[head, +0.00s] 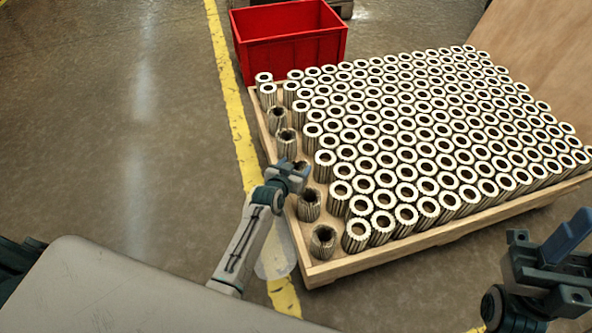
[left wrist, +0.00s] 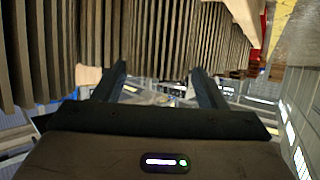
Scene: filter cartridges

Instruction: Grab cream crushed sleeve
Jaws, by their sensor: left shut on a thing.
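My left gripper (head: 296,174) is at the left edge of the pallet, among a column of dark brown-topped pleated sleeves (head: 309,204). It is shut on a pleated sleeve (left wrist: 165,40), which shows brown-grey close up between the two fingers in the left wrist view. In the head view the gripper mostly hides that sleeve. I cannot tell whether it is crushed or lifted. Many cream-topped sleeves (head: 357,235) stand upright in rows to the right. My right gripper (head: 545,245) is at the lower right, away from the pallet; its finger gap is unclear.
The wooden pallet (head: 340,268) is densely filled with upright sleeves, close to my left gripper. A red bin (head: 290,52) stands on the floor beyond its far left corner. A yellow floor line (head: 239,130) runs along the left. The floor left of it is clear.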

